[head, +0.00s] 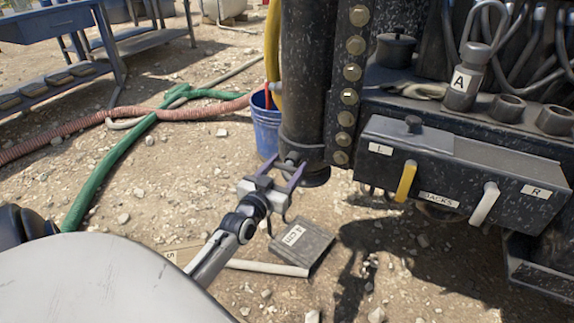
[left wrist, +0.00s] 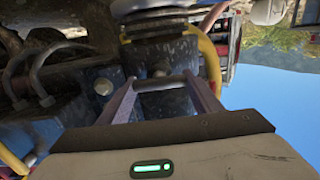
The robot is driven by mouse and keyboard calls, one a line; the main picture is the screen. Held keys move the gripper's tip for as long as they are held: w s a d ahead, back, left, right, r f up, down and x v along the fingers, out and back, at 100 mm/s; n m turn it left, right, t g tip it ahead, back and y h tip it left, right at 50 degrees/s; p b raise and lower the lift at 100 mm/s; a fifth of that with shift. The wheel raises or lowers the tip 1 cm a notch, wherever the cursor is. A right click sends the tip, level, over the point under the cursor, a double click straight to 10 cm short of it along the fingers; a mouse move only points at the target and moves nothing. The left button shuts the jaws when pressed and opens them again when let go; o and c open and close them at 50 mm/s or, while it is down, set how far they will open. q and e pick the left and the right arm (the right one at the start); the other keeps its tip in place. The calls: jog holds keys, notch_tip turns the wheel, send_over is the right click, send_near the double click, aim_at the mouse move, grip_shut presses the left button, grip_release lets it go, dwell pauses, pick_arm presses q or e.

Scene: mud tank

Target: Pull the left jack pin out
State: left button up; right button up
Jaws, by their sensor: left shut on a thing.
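The left jack is a dark, speckled upright cylinder (head: 306,100), with its lower end above the gravel. The jack pin (head: 291,158) shows as a small grey piece at its lower front, largely hidden by my fingers. My left gripper (head: 283,167) reaches it from the front left, its two purple fingers on either side and shut on it. I cannot tell how far the pin sits in the jack. My right gripper is not in view.
A blue bucket (head: 266,130) stands behind the jack. A grey block marked "4 cm" (head: 303,243) lies on the gravel below. The jack control box (head: 458,165), with yellow (head: 405,181) and white (head: 484,204) levers, is right. Green (head: 120,178) and red (head: 60,136) hoses lie left.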

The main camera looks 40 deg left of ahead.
pick_arm(q)
jog(key=p+v, duration=0.3)
jog(key=v, duration=0.1)
jog(key=shift+r, duration=0.15)
jog(key=shift+s+d+p, duration=0.1)
jog(key=shift+s+p, duration=0.25)
jog(key=shift+s, duration=0.05)
jog(key=shift+s+d+f, duration=0.1)
jog(key=shift+s+f, duration=0.05)
jog(key=shift+f, duration=0.2)
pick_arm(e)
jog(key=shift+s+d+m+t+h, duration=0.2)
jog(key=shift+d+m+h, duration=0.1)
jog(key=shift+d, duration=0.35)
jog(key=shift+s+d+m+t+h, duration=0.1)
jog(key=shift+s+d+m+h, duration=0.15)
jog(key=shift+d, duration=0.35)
pick_arm(q)
jog(key=o, duration=1.3)
jog(key=shift+c, duration=0.2)
jog(key=shift+o, duration=1.3)
jog(key=shift+s+r, duration=0.1)
jog(key=shift+r, duration=0.05)
